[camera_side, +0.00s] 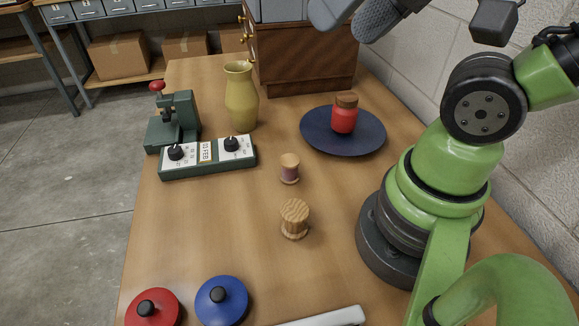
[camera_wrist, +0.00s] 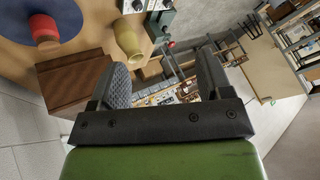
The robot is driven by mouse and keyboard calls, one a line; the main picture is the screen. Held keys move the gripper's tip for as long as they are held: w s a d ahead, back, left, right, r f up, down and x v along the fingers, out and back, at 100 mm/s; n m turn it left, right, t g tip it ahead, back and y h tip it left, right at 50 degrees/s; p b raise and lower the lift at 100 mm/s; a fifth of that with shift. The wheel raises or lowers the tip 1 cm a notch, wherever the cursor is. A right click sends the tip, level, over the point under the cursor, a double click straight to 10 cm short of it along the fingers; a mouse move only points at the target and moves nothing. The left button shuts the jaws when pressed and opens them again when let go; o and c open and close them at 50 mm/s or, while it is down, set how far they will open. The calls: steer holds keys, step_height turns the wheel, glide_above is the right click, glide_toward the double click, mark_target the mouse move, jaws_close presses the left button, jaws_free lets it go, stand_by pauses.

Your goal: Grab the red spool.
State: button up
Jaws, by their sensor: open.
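The red piece also shows at the upper left of the wrist view (camera_wrist: 44,28). I cannot tell for sure which one is called the red spool. My gripper (camera_side: 347,26) is high at the top of the side view, well away from both. In the wrist view its fingers (camera_wrist: 164,80) are apart with nothing between them.
A pale wooden spool-like piece (camera_side: 295,216) stands near the small spool. Red (camera_side: 152,310) and blue (camera_side: 222,303) knobbed lids lie at the front. A control box (camera_side: 208,158), green press (camera_side: 174,127), yellow vase (camera_side: 241,98) and wooden cabinet (camera_side: 305,68) stand left and back.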

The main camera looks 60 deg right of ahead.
steer(key=n+g+h, duration=0.2)
steer(key=n+g, duration=0.3)
steer(key=g, duration=0.3)
glide_above(289, 159)
steer(key=a, duration=0.1)
step_height(289, 159, down, 17)
steer(key=shift+n+g, duration=0.5)
step_height(289, 159, down, 8)
steer(key=shift+d+r, duration=0.1)
steer(key=shift+d, duration=0.05)
steer(key=shift+s+d+f, duration=0.15)
steer(key=shift+d+f, duration=0.05)
steer(key=shift+f, duration=1.35)
steer(key=shift+s+d+f, duration=0.1)
steer(key=shift+d+f, duration=0.05)
steer(key=shift+f, duration=1.4)
steer(key=c, duration=1)
